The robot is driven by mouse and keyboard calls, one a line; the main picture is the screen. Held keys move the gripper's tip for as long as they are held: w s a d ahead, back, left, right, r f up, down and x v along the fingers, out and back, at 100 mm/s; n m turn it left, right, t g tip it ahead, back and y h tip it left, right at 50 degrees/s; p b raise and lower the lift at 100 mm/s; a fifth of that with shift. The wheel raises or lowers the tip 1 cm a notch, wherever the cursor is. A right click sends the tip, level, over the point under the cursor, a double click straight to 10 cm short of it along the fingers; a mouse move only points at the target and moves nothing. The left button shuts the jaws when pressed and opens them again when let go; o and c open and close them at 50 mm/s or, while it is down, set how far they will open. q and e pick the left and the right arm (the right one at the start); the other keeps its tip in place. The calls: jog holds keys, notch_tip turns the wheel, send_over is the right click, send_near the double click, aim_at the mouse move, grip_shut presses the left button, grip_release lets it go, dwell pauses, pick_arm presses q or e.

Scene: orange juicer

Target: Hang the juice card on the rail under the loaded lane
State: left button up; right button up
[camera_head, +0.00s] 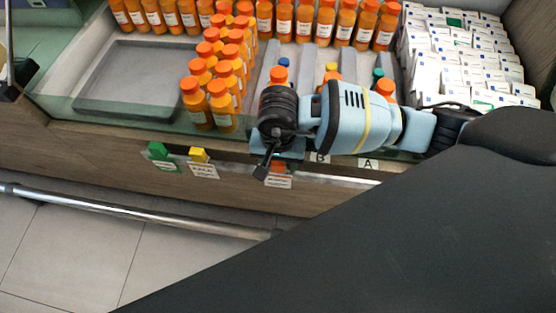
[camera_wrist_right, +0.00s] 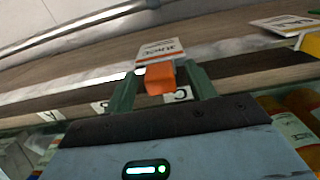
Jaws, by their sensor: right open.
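My right gripper (camera_wrist_right: 160,85) is open, with its two fingers on either side of an orange clip (camera_wrist_right: 159,78). The clip carries a white card (camera_wrist_right: 160,50) with upside-down print that seems to read "JUICE". In the head view this card (camera_head: 278,182) shows at the front rail (camera_head: 330,178), just below my right gripper (camera_head: 268,165). I cannot tell whether the fingers touch the clip. Orange-capped bottles (camera_head: 222,105) fill a lane left of my gripper. Lane labels B (camera_head: 320,157) and A (camera_head: 368,164) are right of it; label C (camera_wrist_right: 178,95) shows in the wrist view.
A green-clip card (camera_head: 158,152) and a yellow-clip card (camera_head: 201,163) hang on the front left of the card at my gripper. An empty grey tray (camera_head: 100,108) lies at the left. White cartons (camera_head: 465,60) stand at the right. Bare floor lies in front.

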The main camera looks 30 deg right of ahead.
notch_tip(320, 180, up, 8)
jog(key=shift+f+p, duration=0.25)
jog(key=shift+p, duration=0.15)
